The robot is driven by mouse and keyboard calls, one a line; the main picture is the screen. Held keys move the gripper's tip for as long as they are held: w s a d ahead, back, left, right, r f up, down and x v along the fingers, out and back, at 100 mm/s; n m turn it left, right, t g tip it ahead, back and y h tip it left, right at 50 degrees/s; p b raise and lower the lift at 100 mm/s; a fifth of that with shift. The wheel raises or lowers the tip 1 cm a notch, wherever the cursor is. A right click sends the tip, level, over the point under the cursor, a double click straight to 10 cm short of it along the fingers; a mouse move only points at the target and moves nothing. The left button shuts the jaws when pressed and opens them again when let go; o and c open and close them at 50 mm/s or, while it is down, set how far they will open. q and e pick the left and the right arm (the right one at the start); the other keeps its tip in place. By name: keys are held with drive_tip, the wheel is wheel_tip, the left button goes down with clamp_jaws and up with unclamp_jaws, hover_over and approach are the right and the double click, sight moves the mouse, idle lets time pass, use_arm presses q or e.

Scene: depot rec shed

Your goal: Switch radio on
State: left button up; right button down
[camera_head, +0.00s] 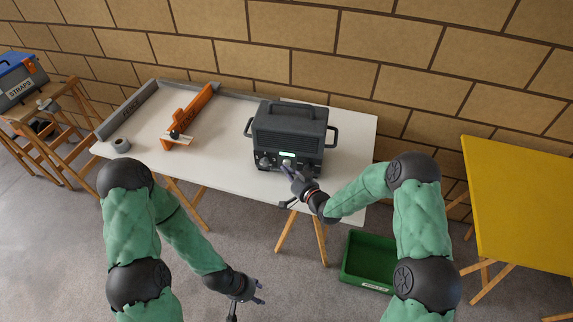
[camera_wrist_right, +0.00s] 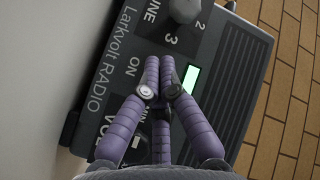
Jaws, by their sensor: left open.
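The radio (camera_head: 290,128) is a dark grey box with side handles and a top handle, upright on the white table. Its front panel (camera_wrist_right: 132,68) fills much of the right wrist view, with the labels "Larkvolt RADIO", "TUNE", "ON" and part of "VOL". A small display (camera_wrist_right: 190,79) glows pale green. My right gripper (camera_head: 288,166) is at the radio's front; in the wrist view its purple fingertips (camera_wrist_right: 162,78) are together beside "ON". They hide what lies behind them, and I cannot tell whether they touch. My left gripper (camera_head: 250,298) is open and empty, low over the floor.
The white table (camera_head: 222,150) also bears an orange fence piece (camera_head: 195,108), a grey fence rail (camera_head: 128,108) and a tape roll (camera_head: 121,145). A green crate (camera_head: 368,262) stands on the floor at right. A yellow board (camera_head: 520,195) stands further right. Wooden trestles and a "STRAPS" box (camera_head: 20,85) are at left.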

drive_tip(key=shift+s+a, duration=0.2)
drive_tip(key=shift+s, duration=0.75)
drive_tip(key=shift+s+a, duration=0.2)
drive_tip(key=shift+s, duration=0.8)
drive_tip(key=shift+s+a, duration=0.2)
drive_tip(key=shift+s, duration=0.75)
